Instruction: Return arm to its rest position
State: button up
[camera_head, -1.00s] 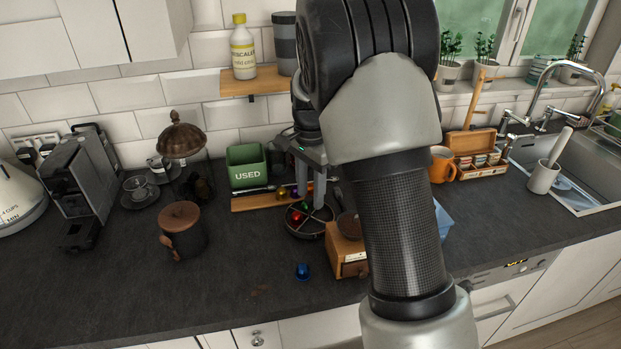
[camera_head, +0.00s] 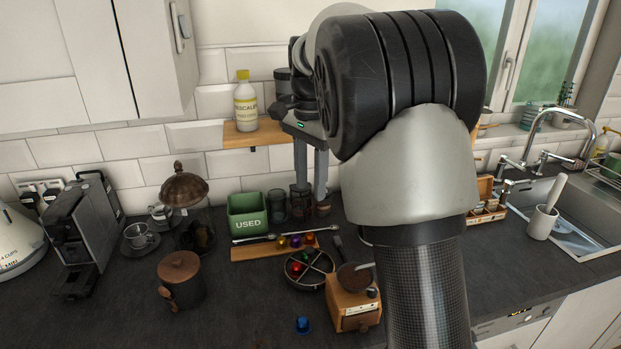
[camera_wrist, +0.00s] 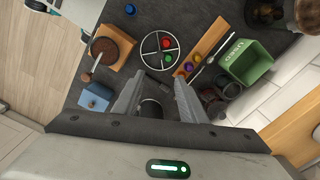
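My gripper (camera_head: 311,200) is raised above the back of the worktop, fingers pointing down, in front of the shelf and wall tiles. In the wrist view my gripper (camera_wrist: 155,90) shows its two fingers apart. A dark round thing (camera_wrist: 151,108) shows in the gap between them, seemingly lower down; I cannot tell what it is. Nothing appears held. My arm fills the right middle of the head view and hides part of the worktop and window sill.
Below stand a divided round tray (camera_head: 309,283) with capsules, a wooden grinder (camera_head: 350,308), a green USED bin (camera_head: 247,215) and a lidded dark jar (camera_head: 181,282). A shelf (camera_head: 258,134) holding a bottle (camera_head: 245,104) is close left of my gripper. The front left worktop is mostly clear.

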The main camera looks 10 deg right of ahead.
jog(key=shift+r, duration=0.15)
jog(key=s+r+n+t+p, duration=0.3)
jog(key=s+r+n, duration=0.4)
jog(key=s, duration=0.7)
jog(key=s+f+n+t+p, duration=0.1)
jog(key=s+n, duration=0.4)
jog(key=s, duration=0.8)
jog(key=shift+a+f+n+t+p, duration=0.3)
jog(key=shift+t+p, duration=0.35)
jog(key=shift+t, duration=0.15)
jog(key=shift+s, duration=0.1)
